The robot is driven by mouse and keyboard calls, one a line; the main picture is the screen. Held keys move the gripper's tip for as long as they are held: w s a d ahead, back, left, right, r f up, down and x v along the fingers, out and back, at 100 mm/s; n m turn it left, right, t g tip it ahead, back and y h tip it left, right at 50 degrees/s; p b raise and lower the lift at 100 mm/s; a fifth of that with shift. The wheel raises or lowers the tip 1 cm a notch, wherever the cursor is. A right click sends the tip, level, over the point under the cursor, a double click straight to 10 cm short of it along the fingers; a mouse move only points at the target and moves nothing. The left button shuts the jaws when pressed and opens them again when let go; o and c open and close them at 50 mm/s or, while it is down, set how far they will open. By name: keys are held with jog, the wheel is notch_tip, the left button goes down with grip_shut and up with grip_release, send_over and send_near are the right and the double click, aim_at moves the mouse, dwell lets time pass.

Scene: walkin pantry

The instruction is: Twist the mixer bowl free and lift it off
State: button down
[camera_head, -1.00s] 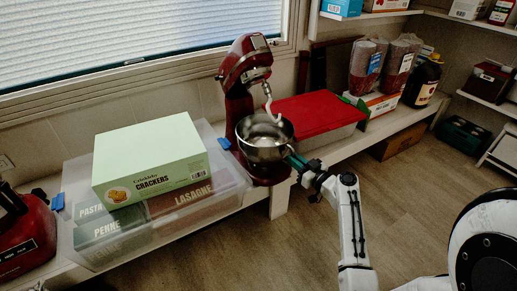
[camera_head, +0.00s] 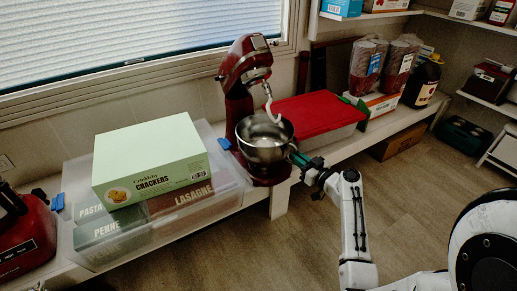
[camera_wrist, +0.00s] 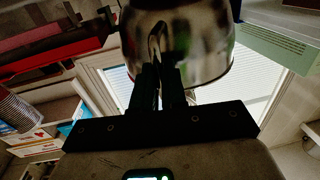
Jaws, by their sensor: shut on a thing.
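The shiny metal mixer bowl (camera_head: 263,138) sits on the base of the red stand mixer (camera_head: 240,85). The mixer's head is tilted up, and its pale dough hook (camera_head: 268,100) hangs over the bowl's mouth. My gripper (camera_head: 293,153) reaches in from the right and is shut at the bowl's right side. In the wrist view the bowl (camera_wrist: 205,50) fills the top middle, and the fingers of my gripper (camera_wrist: 157,75) are closed on its handle (camera_wrist: 156,40). The bowl looks upright. Its bottom contact with the base is hard to make out.
A green cracker box (camera_head: 150,165) lies on a clear bin (camera_head: 222,195) left of the mixer. A red-lidded container (camera_head: 315,115) stands close behind on the right. A red appliance (camera_head: 25,240) is at far left. The floor (camera_head: 400,210) in front right is open.

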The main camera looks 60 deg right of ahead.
jog(key=shift+s+d, duration=0.1)
jog(key=shift+d, duration=0.15)
jog(key=shift+s+d, duration=0.1)
jog(key=shift+d, duration=0.5)
jog(key=c, duration=1.1)
grip_release()
jog(key=p+v, duration=0.2)
jog(key=v, duration=0.8)
jog(key=shift+s+a+p, duration=0.25)
jog(key=shift+s+p, duration=0.1)
